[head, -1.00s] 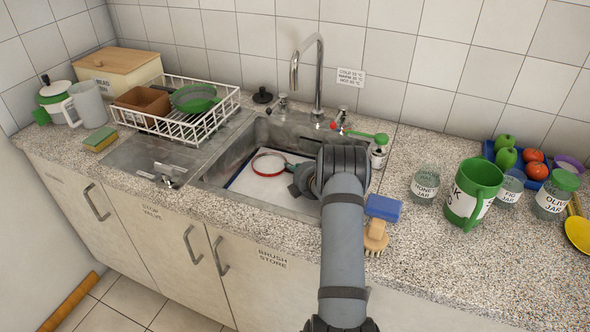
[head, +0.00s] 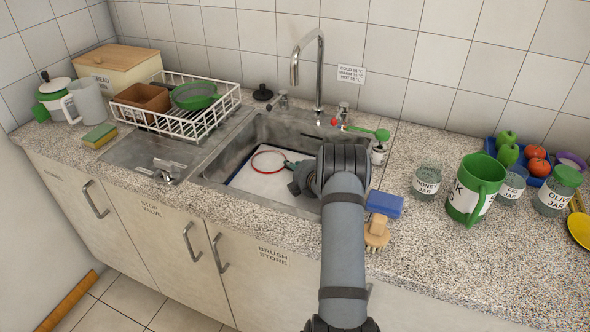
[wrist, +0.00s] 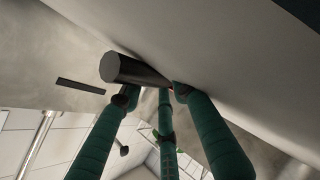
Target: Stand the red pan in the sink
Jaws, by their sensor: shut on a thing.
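The red pan (head: 268,161) is inside the sink (head: 242,139) in the head view, showing as a red-rimmed round with a pale inside. It looks close to lying flat, over a white sheet on the sink floor. My gripper (head: 291,178) reaches into the sink just right of the pan, largely hidden by my wrist. In the wrist view my gripper's green fingers (wrist: 152,90) are shut on a dark handle (wrist: 135,70), whose end sticks out past them. The pan's round body is not clear there. I cannot tell whether the pan touches the sink floor.
The tap (head: 318,75) rises behind the sink. A white dish rack (head: 205,122) stands on its left. A blue sponge (head: 385,203) and a brush (head: 376,233) lie by its right front edge. Jars and a green mug (head: 474,190) stand farther right.

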